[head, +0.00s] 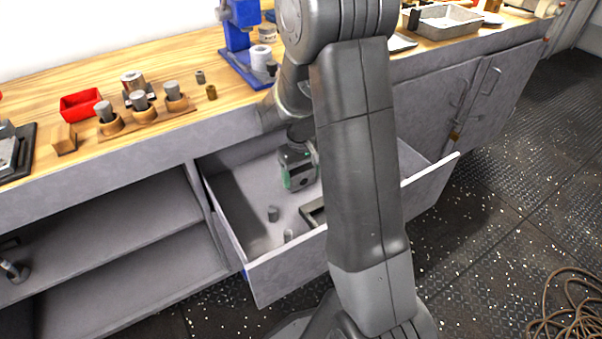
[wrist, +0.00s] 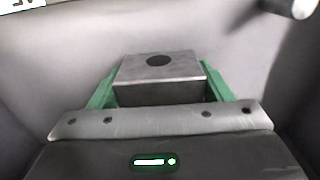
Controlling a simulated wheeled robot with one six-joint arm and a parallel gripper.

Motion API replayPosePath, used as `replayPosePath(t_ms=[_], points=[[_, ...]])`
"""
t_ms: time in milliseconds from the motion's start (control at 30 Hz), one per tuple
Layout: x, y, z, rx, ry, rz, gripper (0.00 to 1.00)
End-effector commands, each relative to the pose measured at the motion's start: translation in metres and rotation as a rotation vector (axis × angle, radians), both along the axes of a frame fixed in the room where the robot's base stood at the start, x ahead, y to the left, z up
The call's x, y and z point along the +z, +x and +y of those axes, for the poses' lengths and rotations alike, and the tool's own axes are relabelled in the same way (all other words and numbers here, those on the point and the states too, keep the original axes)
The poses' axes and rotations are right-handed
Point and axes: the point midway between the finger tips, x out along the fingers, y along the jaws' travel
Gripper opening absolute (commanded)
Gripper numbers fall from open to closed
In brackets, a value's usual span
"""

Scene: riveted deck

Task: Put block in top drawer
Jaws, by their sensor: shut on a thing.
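The top drawer (head: 290,273) is pulled open below the workbench. My gripper (head: 298,182) is down inside the drawer opening, towards its back. In the wrist view, the green fingers of my gripper (wrist: 165,98) are shut on a grey metal block (wrist: 160,68) with a round hole in its top. The grey drawer interior (wrist: 70,60) surrounds the block in that view. I cannot tell whether the block touches the drawer floor. In the head view my arm hides part of the drawer's middle and right.
A small grey cylinder (head: 273,213) and a dark frame-like item (head: 314,211) lie in the drawer. The drawer's left floor is mostly clear. On the bench (head: 60,95) stand a wooden block (head: 63,138), a red bin (head: 81,104) and a blue press (head: 238,40).

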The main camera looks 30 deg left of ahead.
Motion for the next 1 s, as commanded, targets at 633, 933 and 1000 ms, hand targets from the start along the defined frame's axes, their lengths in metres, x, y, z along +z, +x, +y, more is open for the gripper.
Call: replayPosePath(t_ms=[633,933,1000], points=[[0.016,0.000,0.001,0.000,0.003,-0.001,0.94],[0.081,0.000,0.001,0.000,0.003,-0.003,0.94],[0.093,0.000,0.000,0.000,0.002,-0.001,0.94]])
